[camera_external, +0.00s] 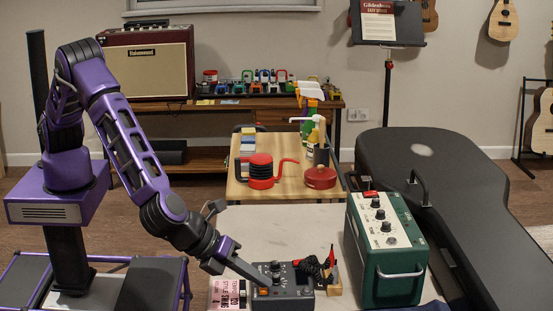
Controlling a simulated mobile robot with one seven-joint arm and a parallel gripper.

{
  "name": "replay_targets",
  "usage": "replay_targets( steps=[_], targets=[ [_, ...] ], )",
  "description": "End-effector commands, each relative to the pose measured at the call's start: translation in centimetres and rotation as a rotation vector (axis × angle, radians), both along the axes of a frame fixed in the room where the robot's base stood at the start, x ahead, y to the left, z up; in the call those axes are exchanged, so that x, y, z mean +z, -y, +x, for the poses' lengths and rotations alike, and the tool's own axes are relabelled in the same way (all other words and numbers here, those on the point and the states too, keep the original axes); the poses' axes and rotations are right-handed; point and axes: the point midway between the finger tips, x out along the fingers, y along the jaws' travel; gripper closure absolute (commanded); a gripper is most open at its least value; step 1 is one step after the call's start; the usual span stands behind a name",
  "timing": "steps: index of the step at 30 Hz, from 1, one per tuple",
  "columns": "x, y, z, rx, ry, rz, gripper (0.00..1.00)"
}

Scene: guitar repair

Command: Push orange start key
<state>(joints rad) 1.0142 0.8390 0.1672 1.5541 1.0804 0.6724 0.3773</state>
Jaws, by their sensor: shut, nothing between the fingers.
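The orange start key (264,292) is a small orange button on the front left of a dark grey box (292,290) with black knobs, on the pale worktop near the bottom of the view. My gripper (266,283) reaches down from the left with its fingers shut and empty. Its tip is just above and behind the orange key, over the box's top face. I cannot tell whether the tip touches the key or the box.
A pink pedal (226,293) stands close at the box's left. A black cable and red plug (331,257) lie at its right. A green amplifier (385,250) stands further right, beside a black guitar case (440,190). Behind is a wooden cart (240,188) with tools.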

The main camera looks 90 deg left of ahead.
Motion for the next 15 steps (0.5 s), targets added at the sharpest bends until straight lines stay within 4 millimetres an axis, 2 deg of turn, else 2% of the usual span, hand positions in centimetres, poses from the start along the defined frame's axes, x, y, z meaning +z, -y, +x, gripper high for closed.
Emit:
replay_targets(
  steps=[6,15],
  targets=[
    [-0.36,0.0,0.0,0.0,0.0,0.0,1.0],
    [0.36,0.02,-0.01,-0.001,-0.001,-0.001,1.0]
  ],
)
